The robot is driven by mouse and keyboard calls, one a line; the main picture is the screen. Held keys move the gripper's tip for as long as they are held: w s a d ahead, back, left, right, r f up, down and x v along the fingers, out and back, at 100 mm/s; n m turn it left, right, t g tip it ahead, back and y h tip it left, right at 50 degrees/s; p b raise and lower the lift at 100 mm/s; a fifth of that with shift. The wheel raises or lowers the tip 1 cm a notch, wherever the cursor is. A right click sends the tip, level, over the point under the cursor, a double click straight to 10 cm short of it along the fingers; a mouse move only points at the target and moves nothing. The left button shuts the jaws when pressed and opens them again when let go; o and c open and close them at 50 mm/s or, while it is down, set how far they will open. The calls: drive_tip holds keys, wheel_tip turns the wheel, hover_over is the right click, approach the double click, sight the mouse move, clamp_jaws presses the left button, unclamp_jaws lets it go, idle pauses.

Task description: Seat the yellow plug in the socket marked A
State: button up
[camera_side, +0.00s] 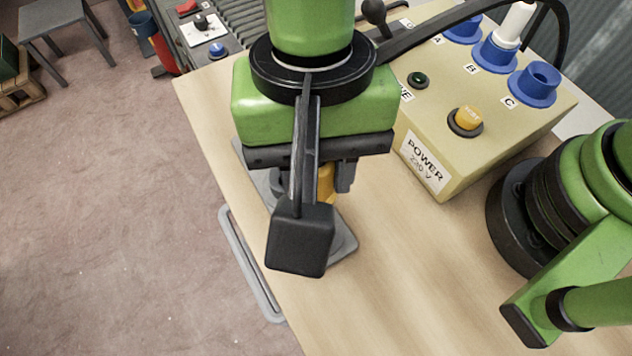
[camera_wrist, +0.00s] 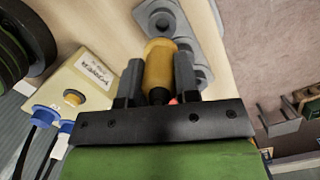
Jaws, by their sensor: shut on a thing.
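My gripper (camera_side: 314,184) is shut on the yellow plug (camera_side: 326,183), low over the grey holder plate (camera_side: 343,246). In the wrist view the yellow plug (camera_wrist: 159,65) stands between both dark fingers (camera_wrist: 157,80). Its lower end is hidden, so I cannot tell whether it still touches the holder. The blue socket marked A (camera_side: 462,31) is partly visible at the top of the cream power box (camera_side: 440,165), to the right of my gripper.
Socket B (camera_side: 495,56) has a white plug (camera_side: 514,24) in it. Blue socket C (camera_side: 533,84) looks empty. An amber button (camera_side: 467,119) and a green button (camera_side: 418,79) sit on the box. A black cable arches over the box. Bare table (camera_side: 400,270) lies in front.

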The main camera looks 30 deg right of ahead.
wheel_tip(320, 180, up, 11)
drive_tip(key=shift+r, duration=0.2)
drive_tip(key=w+d+m+t, duration=0.1)
drive_tip(key=w+d+m, duration=0.65)
drive_tip(key=d, duration=0.55)
drive_tip(key=w+d+m+t, duration=0.1)
drive_tip(key=w+d+m, duration=0.5)
drive_tip(key=w+d, duration=0.5)
drive_tip(key=s+d+m, duration=0.3)
drive_tip(key=d+m, duration=0.2)
drive_tip(key=d, duration=0.8)
wheel_tip(320, 180, down, 8)
drive_tip(key=shift+s+y, duration=0.15)
drive_tip(key=shift+y, duration=0.25)
drive_tip(key=shift+f, duration=2.15)
